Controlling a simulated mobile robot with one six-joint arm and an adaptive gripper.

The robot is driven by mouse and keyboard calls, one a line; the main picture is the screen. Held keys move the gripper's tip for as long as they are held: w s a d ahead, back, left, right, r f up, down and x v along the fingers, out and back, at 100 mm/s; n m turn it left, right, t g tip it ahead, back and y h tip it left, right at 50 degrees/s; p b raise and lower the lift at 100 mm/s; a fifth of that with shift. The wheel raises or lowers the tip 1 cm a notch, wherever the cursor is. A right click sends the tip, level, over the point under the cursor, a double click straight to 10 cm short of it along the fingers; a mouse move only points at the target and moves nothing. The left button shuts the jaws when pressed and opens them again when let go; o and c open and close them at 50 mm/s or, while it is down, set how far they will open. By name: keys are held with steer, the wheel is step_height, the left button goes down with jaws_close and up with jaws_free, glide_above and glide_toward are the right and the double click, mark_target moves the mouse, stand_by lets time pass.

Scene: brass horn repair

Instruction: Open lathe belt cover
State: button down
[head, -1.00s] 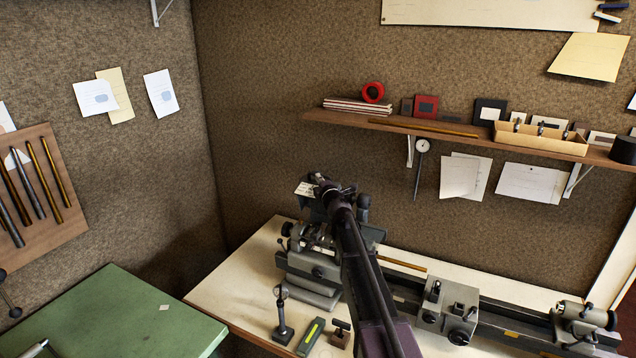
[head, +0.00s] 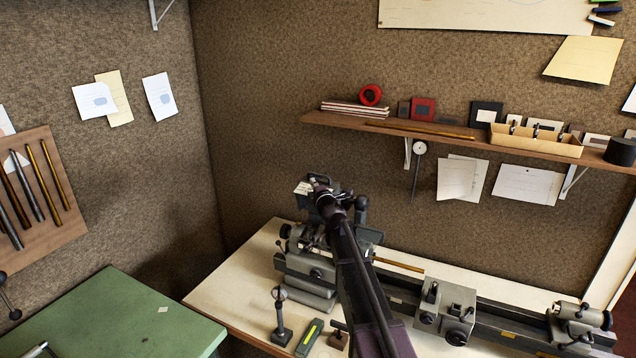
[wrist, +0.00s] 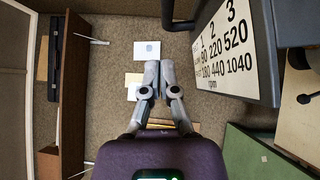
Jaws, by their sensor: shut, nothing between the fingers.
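The lathe (head: 312,268) stands on the bench, with the headstock at its left end. The belt cover (wrist: 262,85) shows in the wrist view as a dark grey panel at upper right, with a cream speed plate (wrist: 222,45) marked rpm. A dark bar shaped like a handle (wrist: 168,14) juts from its left side. In the head view the cover is partly hidden behind my arm; its cream plate (head: 302,188) shows at the left. My gripper (wrist: 158,66) is shut and empty, left of the cover and apart from it in the wrist view. Whether the cover is open is unclear.
A wooden shelf (head: 340,120) with small items runs along the back wall above the lathe. A dial indicator (head: 419,150) hangs below it. A green table (head: 120,318) is at lower left.

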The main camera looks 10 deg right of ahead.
steer(key=s+d, duration=0.1)
steer(key=s, duration=0.9)
steer(key=shift+d, duration=0.25)
steer(key=shift+w, duration=0.1)
steer(key=s+d+f+m+g+h+b, duration=0.4)
steer(key=s+f+m+b, duration=0.3)
steer(key=f, duration=0.5)
steer(key=s+d+f+m+g+h+b, duration=0.35)
steer(key=s+f+m+g, duration=0.2)
steer(key=f+m, duration=0.45)
steer(key=s+a+f+m+g+y+b, duration=0.2)
steer(key=s+a+f+g+b, duration=0.2)
steer(key=s+f, duration=0.5)
steer(key=s+a+f+m+g+y+b, duration=0.2)
steer(key=s+a+f+g+b, duration=0.3)
steer(key=s+f, duration=0.4)
steer(key=s, duration=0.4)
steer(key=shift+s+f+b, duration=0.3)
steer(key=shift+b, duration=0.1)
steer(key=shift+y, duration=0.25)
